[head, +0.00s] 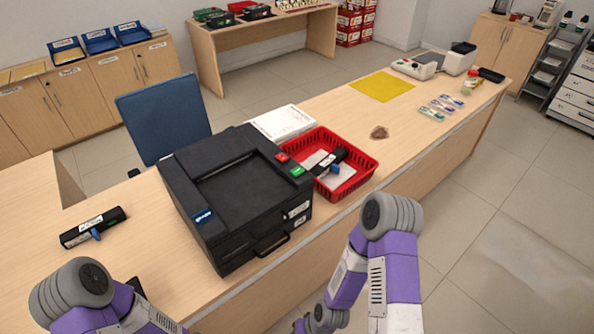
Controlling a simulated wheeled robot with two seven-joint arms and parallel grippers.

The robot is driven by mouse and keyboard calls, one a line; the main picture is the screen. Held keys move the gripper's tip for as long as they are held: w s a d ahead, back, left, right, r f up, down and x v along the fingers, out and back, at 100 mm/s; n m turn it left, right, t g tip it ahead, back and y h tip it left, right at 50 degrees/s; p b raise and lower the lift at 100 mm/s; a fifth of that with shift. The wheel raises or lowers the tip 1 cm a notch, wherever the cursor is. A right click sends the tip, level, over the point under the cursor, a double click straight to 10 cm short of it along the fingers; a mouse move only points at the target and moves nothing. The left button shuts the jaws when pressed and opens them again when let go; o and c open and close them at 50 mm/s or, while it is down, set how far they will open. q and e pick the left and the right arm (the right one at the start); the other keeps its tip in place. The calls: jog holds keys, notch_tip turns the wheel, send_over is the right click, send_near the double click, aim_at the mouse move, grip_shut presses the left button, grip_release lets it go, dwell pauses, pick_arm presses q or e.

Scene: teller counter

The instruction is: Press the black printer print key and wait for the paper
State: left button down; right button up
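The black printer (238,190) stands on the counter left of centre, with a recessed top and a handle low on its front. A green key (297,171) and a red key (282,158) sit at its right top edge. A blue label (203,216) is at its near left corner. I cannot read the markings on the keys. I see no paper coming out of the printer. My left arm enters at the bottom left and my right arm at the bottom centre. Both grippers are outside the picture, and neither arm touches the printer.
A red basket (362,178) with paper and a black stamp-like item stands right beside the printer. White paper (283,122) lies behind it. Another black item (93,228) lies to the left. A yellow sheet (383,86) and a brown lump (379,132) lie farther right.

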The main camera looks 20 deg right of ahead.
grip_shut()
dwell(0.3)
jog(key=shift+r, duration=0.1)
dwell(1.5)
